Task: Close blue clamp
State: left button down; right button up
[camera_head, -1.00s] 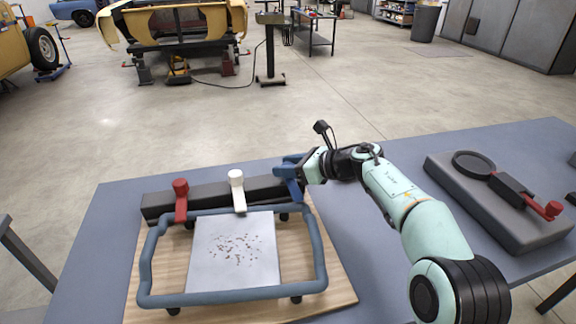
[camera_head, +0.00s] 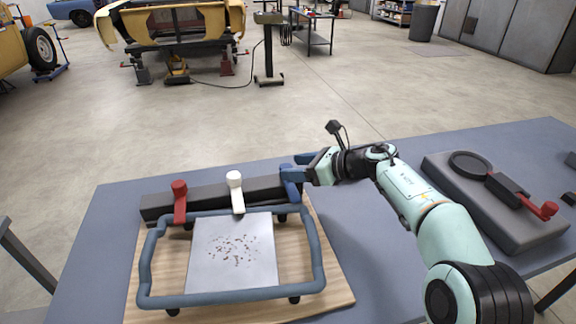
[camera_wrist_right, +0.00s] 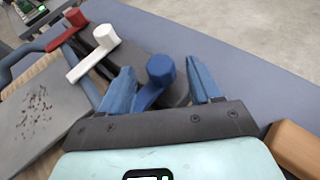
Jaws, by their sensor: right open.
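The blue clamp's round knob and lever (camera_wrist_right: 160,74) show in the right wrist view, between the two blue fingers of my right gripper (camera_wrist_right: 162,88). The fingers are open, with a gap on both sides of the knob. In the head view my right gripper (camera_head: 303,169) is at the right end of the dark bar, and its blue fingers blend with the blue clamp (camera_head: 291,178), partly hiding it. A white clamp (camera_head: 235,188) and a red clamp (camera_head: 180,200) stand along the bar to the left. My left gripper is not in view.
The dark bar (camera_head: 208,197) lies on a wooden board (camera_head: 335,290) with a blue-grey tube frame (camera_head: 230,299) and a speckled metal sheet (camera_head: 212,270). Table between is clear.

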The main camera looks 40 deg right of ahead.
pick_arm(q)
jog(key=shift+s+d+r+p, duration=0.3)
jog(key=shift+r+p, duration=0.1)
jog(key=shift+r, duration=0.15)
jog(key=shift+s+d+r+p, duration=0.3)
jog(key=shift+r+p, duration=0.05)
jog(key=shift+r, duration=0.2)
pick_arm(e)
jog(key=v, duration=0.9)
jog(key=shift+s+r, duration=0.15)
jog(key=shift+s, duration=0.15)
jog(key=shift+d, duration=0.1)
